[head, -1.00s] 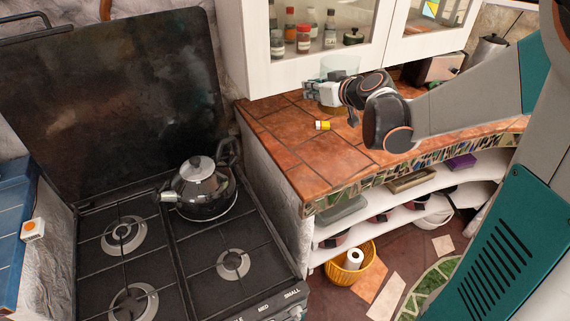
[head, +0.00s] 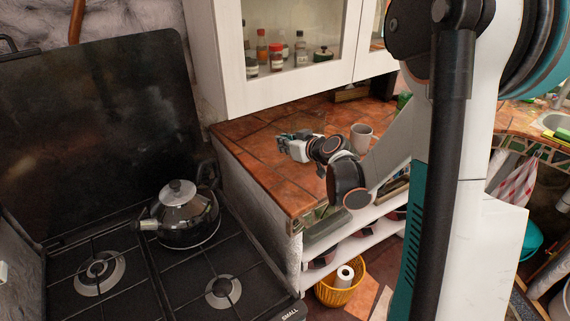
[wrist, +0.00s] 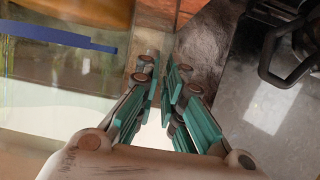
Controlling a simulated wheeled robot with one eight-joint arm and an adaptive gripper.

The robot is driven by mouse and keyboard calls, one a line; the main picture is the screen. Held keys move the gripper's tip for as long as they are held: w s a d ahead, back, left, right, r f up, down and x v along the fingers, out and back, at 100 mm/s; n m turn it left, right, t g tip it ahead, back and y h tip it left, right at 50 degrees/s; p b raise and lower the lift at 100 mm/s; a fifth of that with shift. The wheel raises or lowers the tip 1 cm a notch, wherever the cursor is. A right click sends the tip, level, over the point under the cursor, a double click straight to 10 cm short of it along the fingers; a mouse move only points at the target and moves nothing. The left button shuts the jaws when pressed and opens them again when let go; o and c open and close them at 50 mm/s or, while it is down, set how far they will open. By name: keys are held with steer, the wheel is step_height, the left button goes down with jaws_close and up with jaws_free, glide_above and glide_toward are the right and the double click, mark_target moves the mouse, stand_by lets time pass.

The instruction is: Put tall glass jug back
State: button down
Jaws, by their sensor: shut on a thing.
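The tall glass jug is clear and hard to make out. In the head view, a faint see-through outline of the jug (head: 311,121) shows just behind my gripper (head: 286,141), above the tiled counter. My gripper is shut on the jug; its exact hold, and whether the jug touches the counter, cannot be told. In the wrist view, the teal fingers of my gripper (wrist: 162,75) are close together. See-through glass with a blue band fills the left side there; I cannot tell how much of it is the jug.
The tiled counter (head: 255,127) has a grey mug (head: 362,136) to the right of my gripper. A white glass-front cabinet (head: 290,85) hangs above. A kettle (head: 180,215) stands on the stove (head: 100,275) at left. A yellow basket (head: 341,290) is on the floor.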

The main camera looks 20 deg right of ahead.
mark_target(285, 156)
steer(key=shift+f+b, duration=0.9)
steer(key=shift+f, duration=1.95)
steer(key=c, duration=1.7)
jaws_free()
steer(key=shift+f, duration=0.1)
steer(key=shift+s+r, duration=0.1)
steer(key=shift+r, duration=0.15)
steer(key=p+v, duration=0.2)
steer(key=v, duration=0.9)
steer(key=shift+s+d+p, duration=0.1)
steer(key=shift+s+p, duration=0.3)
